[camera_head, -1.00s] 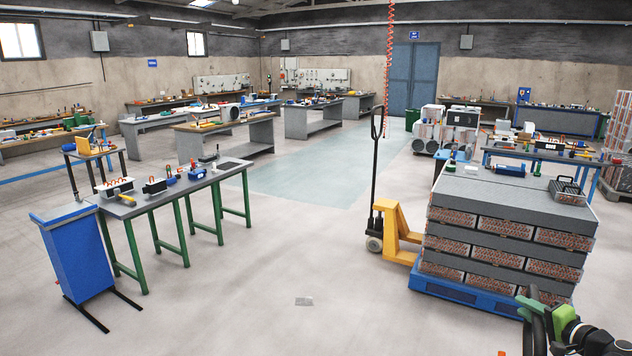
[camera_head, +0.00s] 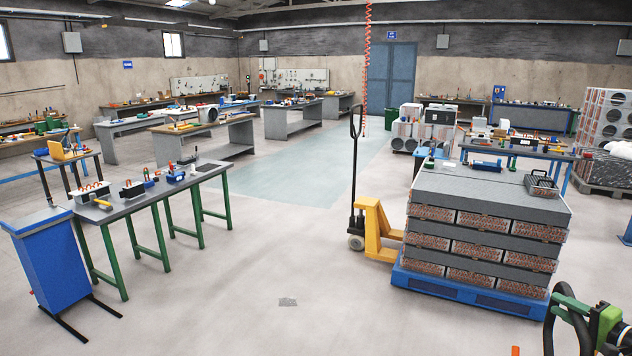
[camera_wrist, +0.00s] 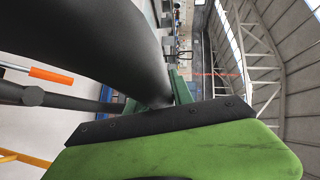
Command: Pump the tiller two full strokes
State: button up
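The tiller (camera_head: 355,165) is a thin black upright bar with a loop handle at its top. It stands at the front of the yellow pallet jack (camera_head: 374,232), left of the loaded blue pallet (camera_head: 470,292), and looks nearly vertical. My green and black arm end (camera_head: 592,322) is at the lower right corner of the head view, well apart from the tiller. In the wrist view, green and black parts of my gripper (camera_wrist: 178,90) show behind a dark curved hose. The fingertips are not clear, and I see no tiller between them.
Stacked grey-topped crates (camera_head: 490,190) load the pallet. A green-legged workbench (camera_head: 150,190) and a blue cabinet (camera_head: 48,260) stand at left. Open floor (camera_head: 290,240) lies between bench and pallet jack. A red coiled hose (camera_head: 367,60) hangs behind.

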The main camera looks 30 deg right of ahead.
jog(key=o, duration=0.4)
jog(key=shift+w+f, duration=0.1)
jog(key=shift+w, duration=0.05)
jog(key=p+v, duration=0.1)
jog(key=v, duration=0.6)
dwell(0.4)
